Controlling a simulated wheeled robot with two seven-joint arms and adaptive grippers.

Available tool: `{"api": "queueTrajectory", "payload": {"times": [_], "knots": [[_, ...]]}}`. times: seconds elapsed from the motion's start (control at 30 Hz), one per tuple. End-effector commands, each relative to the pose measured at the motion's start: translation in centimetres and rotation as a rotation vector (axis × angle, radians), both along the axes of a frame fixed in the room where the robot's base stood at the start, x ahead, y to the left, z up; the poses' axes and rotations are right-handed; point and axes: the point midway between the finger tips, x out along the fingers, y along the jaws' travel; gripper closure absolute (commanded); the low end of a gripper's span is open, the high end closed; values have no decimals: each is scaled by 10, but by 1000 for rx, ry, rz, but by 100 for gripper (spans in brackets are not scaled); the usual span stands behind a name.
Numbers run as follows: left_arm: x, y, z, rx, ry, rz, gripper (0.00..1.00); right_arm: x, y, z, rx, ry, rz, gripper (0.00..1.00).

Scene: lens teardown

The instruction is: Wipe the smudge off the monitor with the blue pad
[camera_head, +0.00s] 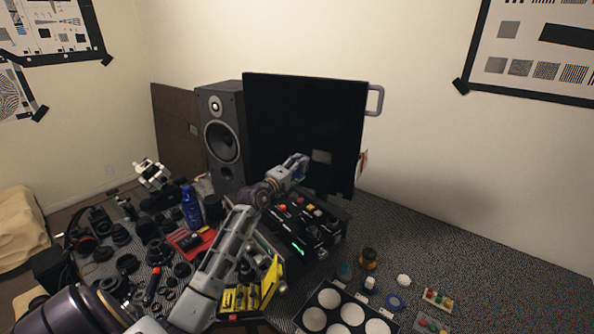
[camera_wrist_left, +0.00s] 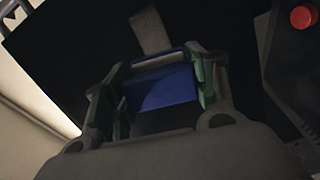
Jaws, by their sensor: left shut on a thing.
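The monitor (camera_head: 300,120) is a large black screen standing at the back of the table. A pale grey smudge (camera_head: 322,156) shows on its lower right part, and it also shows in the left wrist view (camera_wrist_left: 150,32). My left gripper (camera_head: 299,164) is in front of the lower part of the screen, just left of the smudge in the head view. In the left wrist view it is shut on the blue pad (camera_wrist_left: 162,88), which lies between its fingers with the smudge just beyond it. I cannot tell whether the pad touches the screen. My right gripper is not in view.
A black speaker (camera_head: 223,135) stands left of the monitor. A black box with coloured buttons (camera_head: 310,222) sits below the screen. A blue bottle (camera_head: 191,208), many lens parts and a yellow tool case (camera_head: 270,282) crowd the left. The table's right side (camera_head: 490,265) is mostly clear.

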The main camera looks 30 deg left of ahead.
Motion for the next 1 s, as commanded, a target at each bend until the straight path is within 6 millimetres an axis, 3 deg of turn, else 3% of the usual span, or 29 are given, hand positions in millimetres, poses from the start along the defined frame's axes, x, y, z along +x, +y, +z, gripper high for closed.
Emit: {"api": "queueTrajectory", "payload": {"times": [0.7, 1.0], "knots": [[47, 5, -1, -1, 0, 0, 66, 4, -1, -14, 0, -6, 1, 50], [54, 5, -1, -1, 1, -1, 66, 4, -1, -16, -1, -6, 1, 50]]}}
